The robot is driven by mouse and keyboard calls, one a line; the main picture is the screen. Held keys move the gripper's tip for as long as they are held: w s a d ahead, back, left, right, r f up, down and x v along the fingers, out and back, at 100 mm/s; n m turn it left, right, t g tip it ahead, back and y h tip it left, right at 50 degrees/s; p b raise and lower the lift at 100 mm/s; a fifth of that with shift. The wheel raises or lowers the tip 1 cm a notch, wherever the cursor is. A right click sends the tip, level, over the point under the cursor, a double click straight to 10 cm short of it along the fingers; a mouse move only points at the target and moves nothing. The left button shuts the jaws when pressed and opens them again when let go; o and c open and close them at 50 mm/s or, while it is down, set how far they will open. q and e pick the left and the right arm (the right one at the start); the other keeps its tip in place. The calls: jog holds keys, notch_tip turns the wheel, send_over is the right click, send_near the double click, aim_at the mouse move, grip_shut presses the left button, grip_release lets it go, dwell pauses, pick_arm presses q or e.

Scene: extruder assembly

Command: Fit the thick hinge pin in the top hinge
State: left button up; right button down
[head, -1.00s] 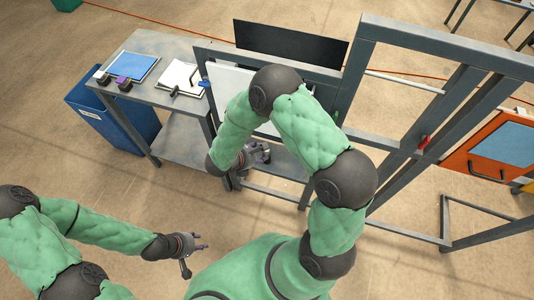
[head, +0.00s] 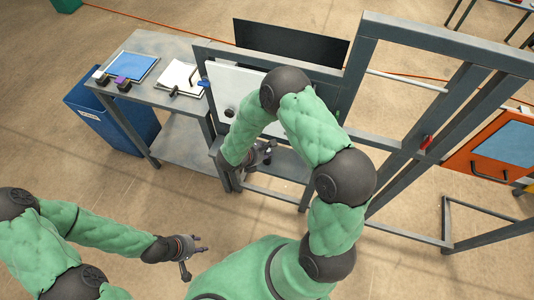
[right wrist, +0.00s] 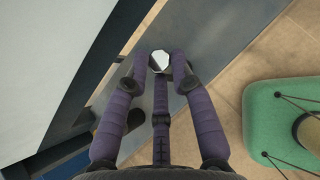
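My right gripper (right wrist: 159,65) has its purple fingers closed around a small, shiny, pale faceted piece (right wrist: 159,60), seen nearly end-on; it may be the thick hinge pin, but I cannot tell for certain. In the head view this gripper (head: 264,152) is low beside the grey frame (head: 358,75), below the white panel (head: 222,84), partly hidden by my right arm. My left gripper (head: 196,256) is at the lower left, fingers spread and empty, over bare floor. I cannot make out the top hinge.
A grey table (head: 146,93) at the left carries a blue mat (head: 132,66), a white mat (head: 180,75) and small blocks. A blue bin (head: 90,122) stands beside it. A black panel (head: 288,43) is behind the frame. An orange cabinet (head: 482,160) is at the right.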

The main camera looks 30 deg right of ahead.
dwell(0.3)
notch_tip(320, 180, up, 10)
jog(key=p, duration=0.2)
jog(key=shift+p, duration=0.3)
jog(key=c, duration=1.8)
grip_release()
jog(key=shift+c, duration=0.2)
grip_shut()
